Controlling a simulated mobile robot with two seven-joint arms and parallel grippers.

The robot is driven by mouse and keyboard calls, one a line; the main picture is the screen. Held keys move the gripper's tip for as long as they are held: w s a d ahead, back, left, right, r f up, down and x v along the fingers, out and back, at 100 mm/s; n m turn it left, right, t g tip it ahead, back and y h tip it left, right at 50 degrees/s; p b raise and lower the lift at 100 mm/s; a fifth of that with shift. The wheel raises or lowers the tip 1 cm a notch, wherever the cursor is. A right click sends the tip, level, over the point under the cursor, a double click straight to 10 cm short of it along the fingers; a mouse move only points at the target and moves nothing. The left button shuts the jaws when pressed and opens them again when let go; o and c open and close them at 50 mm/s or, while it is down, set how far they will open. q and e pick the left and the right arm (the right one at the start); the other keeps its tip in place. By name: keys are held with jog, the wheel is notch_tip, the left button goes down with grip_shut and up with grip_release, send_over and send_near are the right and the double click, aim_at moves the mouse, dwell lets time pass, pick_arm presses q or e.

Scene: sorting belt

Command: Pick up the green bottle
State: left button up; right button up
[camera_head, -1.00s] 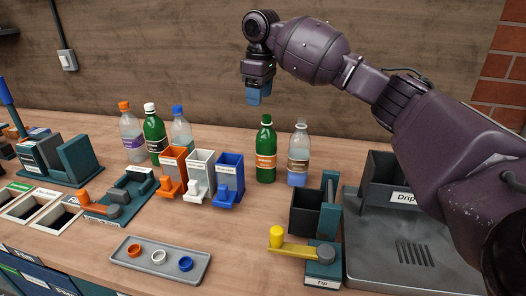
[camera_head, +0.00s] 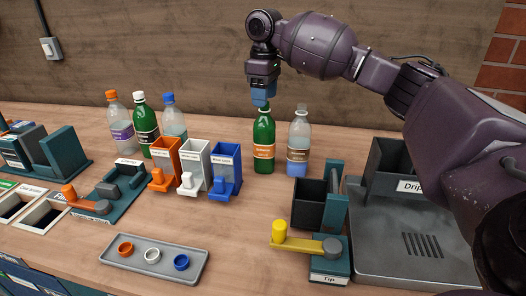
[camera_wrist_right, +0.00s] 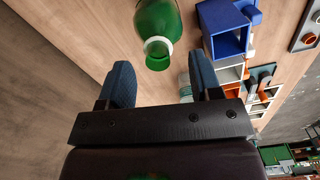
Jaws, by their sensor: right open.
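A green bottle (camera_head: 264,143) with an orange label stands upright on the table, right of the blue box. It has no cap that I can see. In the right wrist view its open mouth and neck (camera_wrist_right: 158,52) show just beyond the fingertips, roughly between them. My right gripper (camera_head: 262,98) is at the bottle's top in the head view; it is open and empty, with blue fingers spread (camera_wrist_right: 160,80). I cannot tell whether it touches the bottle. A second green bottle (camera_head: 146,128), white-capped, stands at the back left. My left gripper is not in view.
A clear bottle with blue liquid (camera_head: 298,145) stands close on the right. Orange, white and blue (camera_head: 226,172) boxes stand to the left. A dark bin (camera_head: 310,204) with a yellow-knobbed lever (camera_head: 279,229) is in front. A grey tray (camera_head: 135,263) holds three rings.

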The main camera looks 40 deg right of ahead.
aim_at(265, 114)
notch_tip(265, 114, down, 4)
jog(key=shift+w+d+f+b, duration=0.1)
jog(key=shift+w+b, duration=0.05)
jog(key=shift+b, duration=0.3)
jog(key=shift+r, duration=0.2)
jog(key=shift+c, duration=0.3)
grip_shut()
